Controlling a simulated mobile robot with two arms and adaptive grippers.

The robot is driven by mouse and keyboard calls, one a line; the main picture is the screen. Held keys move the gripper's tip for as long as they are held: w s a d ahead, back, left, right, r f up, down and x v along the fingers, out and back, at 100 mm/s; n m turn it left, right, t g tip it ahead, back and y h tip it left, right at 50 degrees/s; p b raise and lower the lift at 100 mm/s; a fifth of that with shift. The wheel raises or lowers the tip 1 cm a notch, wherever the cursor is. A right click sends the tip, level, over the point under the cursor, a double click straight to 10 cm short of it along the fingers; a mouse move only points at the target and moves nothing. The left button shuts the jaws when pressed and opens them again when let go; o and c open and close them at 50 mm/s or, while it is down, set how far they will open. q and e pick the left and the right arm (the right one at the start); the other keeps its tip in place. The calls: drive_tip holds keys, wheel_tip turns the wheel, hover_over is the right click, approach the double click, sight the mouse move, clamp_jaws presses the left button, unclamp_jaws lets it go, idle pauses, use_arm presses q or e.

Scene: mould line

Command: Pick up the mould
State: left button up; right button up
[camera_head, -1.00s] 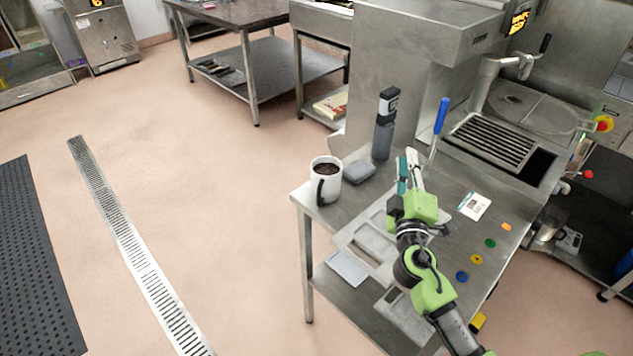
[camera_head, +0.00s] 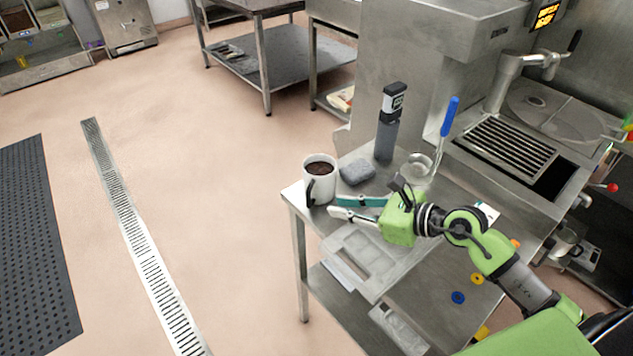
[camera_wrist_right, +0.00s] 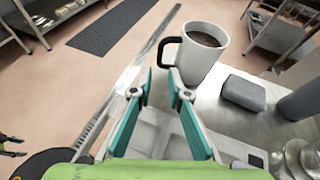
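The mould seems to be the grey, flat tray-like piece with recesses (camera_head: 362,259) on the steel table in the head view; I cannot be sure. In the right wrist view its pale surface (camera_wrist_right: 150,118) shows partly between and below the fingers. My right gripper (camera_head: 335,207) is open and empty above the mould's far edge, pointing left beside the white mug. In the right wrist view the right gripper (camera_wrist_right: 160,73) has its tips apart, just short of the mug's handle. A small dark pronged part at that view's left edge may be my left gripper, too small to read.
A white mug (camera_head: 320,184) with dark contents stands at the table's corner. A grey block (camera_head: 356,172), a dark bottle (camera_head: 386,135) and a blue-handled tool (camera_head: 449,117) are behind the gripper. Coloured discs lie at the right. A steel machine (camera_head: 415,60) closes off the back.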

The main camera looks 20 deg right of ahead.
sight(310, 202)
drive_tip(key=p+x, duration=0.1)
drive_tip(key=x, duration=0.4)
drive_tip(key=shift+w, duration=0.1)
drive_tip(key=shift+w+a+p, duration=0.35)
drive_tip(key=shift+w, duration=0.05)
drive_tip(key=p+x, duration=0.1)
drive_tip(key=x, duration=0.2)
drive_tip(key=shift+w+a+f, duration=0.15)
drive_tip(key=shift+w+f, duration=0.05)
drive_tip(key=shift+w+a+f, duration=0.25)
drive_tip(key=shift+f, duration=0.05)
drive_tip(key=shift+s, duration=0.1)
clamp_jaws()
drive_tip(key=shift+r, duration=0.15)
